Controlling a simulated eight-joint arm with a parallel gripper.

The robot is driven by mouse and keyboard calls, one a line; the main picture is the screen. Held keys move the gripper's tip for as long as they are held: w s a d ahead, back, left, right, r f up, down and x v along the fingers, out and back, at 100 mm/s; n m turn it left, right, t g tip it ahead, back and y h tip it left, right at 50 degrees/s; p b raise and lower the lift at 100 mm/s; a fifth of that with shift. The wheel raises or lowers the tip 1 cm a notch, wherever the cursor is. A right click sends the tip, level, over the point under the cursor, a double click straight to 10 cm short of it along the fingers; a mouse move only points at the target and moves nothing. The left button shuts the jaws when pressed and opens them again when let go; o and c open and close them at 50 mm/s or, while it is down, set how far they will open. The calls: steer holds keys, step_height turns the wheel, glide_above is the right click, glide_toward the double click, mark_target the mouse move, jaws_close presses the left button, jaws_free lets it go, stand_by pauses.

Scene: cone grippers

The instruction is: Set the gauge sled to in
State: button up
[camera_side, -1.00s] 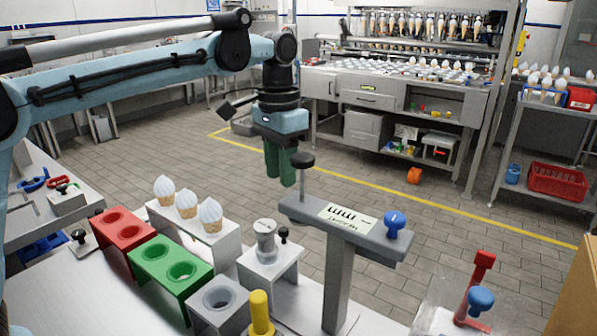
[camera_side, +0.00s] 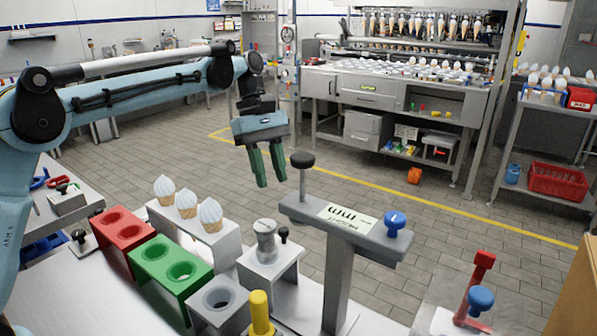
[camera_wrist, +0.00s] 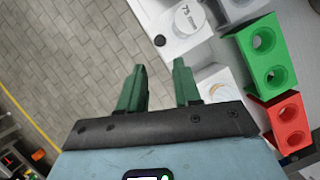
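A grey T-shaped gauge (camera_side: 338,262) stands at the front middle in the side view. Its crossbar carries a label with "mm" upside down, a post with a black knob (camera_side: 302,160) at the left end and a blue knob (camera_side: 395,222) at the right end. I cannot tell for certain which part is the sled.
Left of the gauge stand a block with a grey cylinder (camera_side: 266,243), a green holder (camera_side: 172,276), a red holder (camera_side: 121,240) and a rack with cones (camera_side: 187,204). A yellow post (camera_side: 260,312) is in front. A red stand with a blue knob (camera_side: 481,299) is right.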

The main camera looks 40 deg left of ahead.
mark_target(283, 228)
steer(key=x, duration=1)
steer(key=shift+c, duration=0.4)
jaws_close()
